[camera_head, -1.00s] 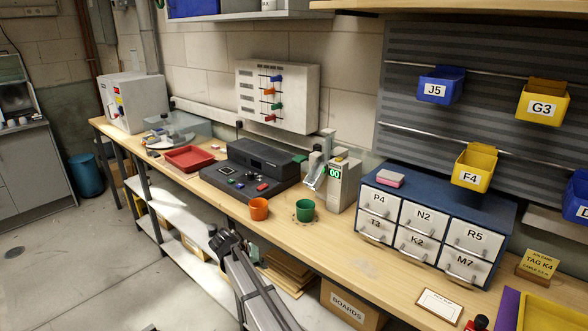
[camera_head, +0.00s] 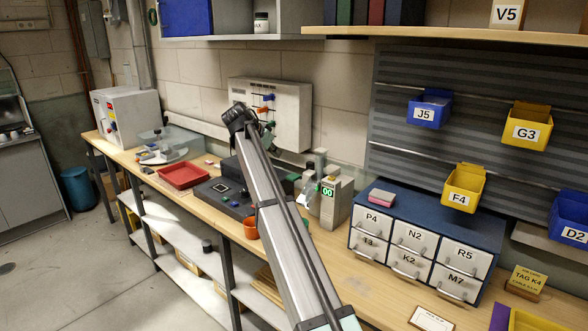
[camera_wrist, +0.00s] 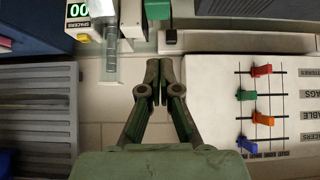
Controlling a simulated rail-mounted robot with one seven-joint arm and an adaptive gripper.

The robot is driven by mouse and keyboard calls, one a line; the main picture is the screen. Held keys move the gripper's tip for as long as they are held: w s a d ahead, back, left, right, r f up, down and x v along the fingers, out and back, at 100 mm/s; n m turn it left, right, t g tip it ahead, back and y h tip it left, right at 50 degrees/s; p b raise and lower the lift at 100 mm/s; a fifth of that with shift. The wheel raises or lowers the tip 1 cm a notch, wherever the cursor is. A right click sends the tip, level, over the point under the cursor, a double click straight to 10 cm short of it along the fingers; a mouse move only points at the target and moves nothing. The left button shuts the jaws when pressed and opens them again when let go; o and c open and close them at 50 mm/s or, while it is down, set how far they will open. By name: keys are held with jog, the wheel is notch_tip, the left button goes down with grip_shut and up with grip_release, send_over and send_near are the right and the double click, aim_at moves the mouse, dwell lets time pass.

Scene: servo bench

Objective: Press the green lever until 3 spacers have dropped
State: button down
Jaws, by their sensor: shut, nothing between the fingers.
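The green lever (camera_wrist: 246,95) is on the pale wall panel (camera_head: 293,118), between the red lever (camera_wrist: 262,70) and the orange lever (camera_wrist: 263,118) in the wrist view. The blue lever (camera_wrist: 247,145) is beyond the orange one. My gripper (camera_wrist: 158,68) is shut and empty, left of the panel's edge in the wrist view and apart from the levers. In the head view my arm hides most of the gripper and the lower panel. The green cup is hidden.
A dark console (camera_head: 217,192) stands below the panel, with an orange cup (camera_head: 250,228) in front. A red tray (camera_head: 183,176) lies to the left. A labelled drawer cabinet (camera_head: 425,237) stands right of the dispenser. A shelf (camera_head: 440,37) overhangs the bench.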

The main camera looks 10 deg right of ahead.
jog(key=shift+w+d+r, duration=0.1)
jog(key=shift+d+r, duration=0.25)
jog(key=shift+r, duration=0.15)
jog(key=p, duration=0.4)
send_over(295, 175)
jog(key=s+a, duration=0.1)
jog(key=a, duration=0.1)
jog(key=f, duration=0.7)
jog(key=shift+s, duration=0.2)
notch_tip(295, 175, down, 2)
jog(key=shift+s+f+p, duration=0.1)
jog(key=shift+f+p, duration=0.15)
jog(key=shift+p, duration=0.05)
jog(key=shift+f, duration=0.8)
